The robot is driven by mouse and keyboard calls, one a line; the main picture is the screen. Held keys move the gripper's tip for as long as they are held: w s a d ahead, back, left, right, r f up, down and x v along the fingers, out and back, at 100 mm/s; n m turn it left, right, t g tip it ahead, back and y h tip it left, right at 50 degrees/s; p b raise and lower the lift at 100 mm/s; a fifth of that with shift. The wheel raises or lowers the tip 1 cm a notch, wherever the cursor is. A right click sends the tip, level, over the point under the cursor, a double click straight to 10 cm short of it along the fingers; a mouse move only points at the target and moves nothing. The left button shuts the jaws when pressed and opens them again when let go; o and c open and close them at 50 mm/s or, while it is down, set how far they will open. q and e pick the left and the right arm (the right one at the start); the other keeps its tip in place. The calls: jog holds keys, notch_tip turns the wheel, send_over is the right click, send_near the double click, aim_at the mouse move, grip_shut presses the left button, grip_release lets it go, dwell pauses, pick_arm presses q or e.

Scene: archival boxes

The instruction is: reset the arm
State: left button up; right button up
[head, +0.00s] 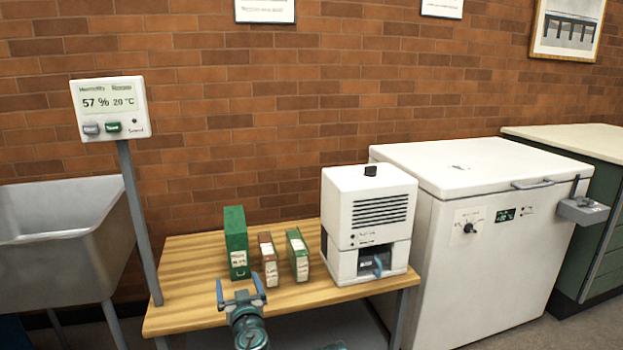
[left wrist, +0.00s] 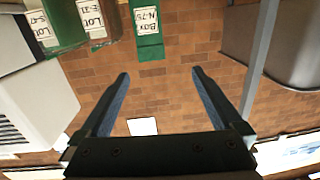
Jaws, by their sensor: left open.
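My left gripper (head: 239,284) is open and empty, above the front of the wooden table (head: 185,290). Its two fingers also frame empty space in the left wrist view (left wrist: 159,77), with brick wall behind. A tall green box (head: 236,240) stands upright on the table behind the gripper, apart from it. A thinner red-brown box (head: 268,255) and a second green box (head: 297,254) stand to its right. The left wrist view sees the scene upside down, with the tall green box (left wrist: 146,46) near its top edge. My right gripper is not in view.
A white machine (head: 368,205) stands at the table's right end, next to a white chest freezer (head: 470,185). A humidity display (head: 110,108) on a post and a grey sink (head: 65,230) are at left. The table's left part is clear.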

pick_arm(q)
jog(key=s+d+f+m+g, duration=0.1)
jog(key=s+f+g, duration=0.4)
jog(key=f, duration=0.2)
jog(key=s+d+f+g, duration=0.1)
jog(key=s+f+g, duration=0.4)
jog(key=f, duration=0.2)
jog(key=s+d+f+m+g+h, duration=0.2)
jog(key=s+d+f+m+g, duration=0.1)
jog(key=s+d, duration=0.3)
jog(key=s+d+f+m+g+h, duration=0.3)
jog(key=s+d+f+m+g, duration=0.15)
jog(key=s, duration=0.35)
notch_tip(320, 180, up, 39)
jog(key=p, duration=3.8)
jog(key=shift+n+t, duration=0.45)
jog(key=shift+w+f, duration=0.1)
jog(key=shift+f, duration=0.05)
